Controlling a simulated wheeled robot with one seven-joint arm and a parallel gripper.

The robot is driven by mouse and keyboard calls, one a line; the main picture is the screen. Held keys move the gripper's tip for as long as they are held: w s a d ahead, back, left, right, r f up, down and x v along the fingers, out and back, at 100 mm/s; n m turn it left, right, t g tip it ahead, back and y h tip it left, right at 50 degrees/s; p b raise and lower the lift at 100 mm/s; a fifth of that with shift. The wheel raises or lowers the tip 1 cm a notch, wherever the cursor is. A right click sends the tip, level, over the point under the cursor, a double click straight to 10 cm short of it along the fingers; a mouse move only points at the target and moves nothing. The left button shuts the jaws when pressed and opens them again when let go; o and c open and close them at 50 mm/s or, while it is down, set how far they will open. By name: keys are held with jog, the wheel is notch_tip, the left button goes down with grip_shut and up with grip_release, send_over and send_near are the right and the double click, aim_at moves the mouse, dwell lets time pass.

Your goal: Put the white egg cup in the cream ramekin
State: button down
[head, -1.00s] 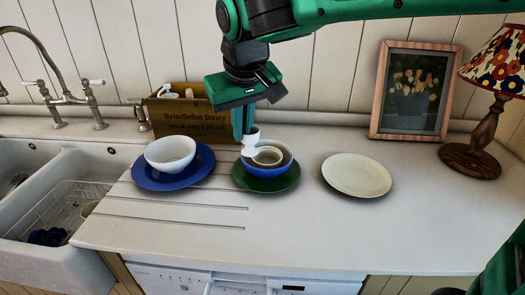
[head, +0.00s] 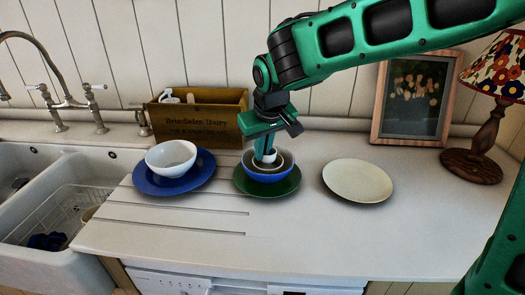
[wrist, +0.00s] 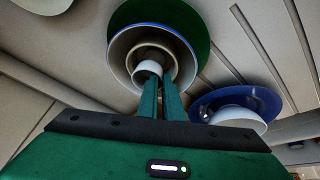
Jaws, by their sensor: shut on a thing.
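My gripper (head: 264,158) is shut on the white egg cup (head: 270,151), with the fingers pointing down. The egg cup also shows between the fingertips in the wrist view (wrist: 148,67). It is over or inside the mouth of the cream ramekin (wrist: 164,52); whether it touches the ramekin's bottom is hidden. The ramekin sits inside a blue bowl (head: 268,175) with a pale inside. That bowl stands on a dark green plate (head: 284,189).
A blue plate (head: 145,182) with a white bowl (head: 171,158) is to the left. An empty cream plate (head: 357,181) is to the right. A wooden crate (head: 195,126), picture frame (head: 415,97) and lamp (head: 474,151) stand behind. The front counter is clear.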

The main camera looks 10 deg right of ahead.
jog(key=shift+f, duration=0.25)
jog(key=c, duration=1.9)
grip_release()
jog(key=shift+r, duration=0.2)
jog(key=v, duration=1.2)
jog(key=shift+r, duration=0.1)
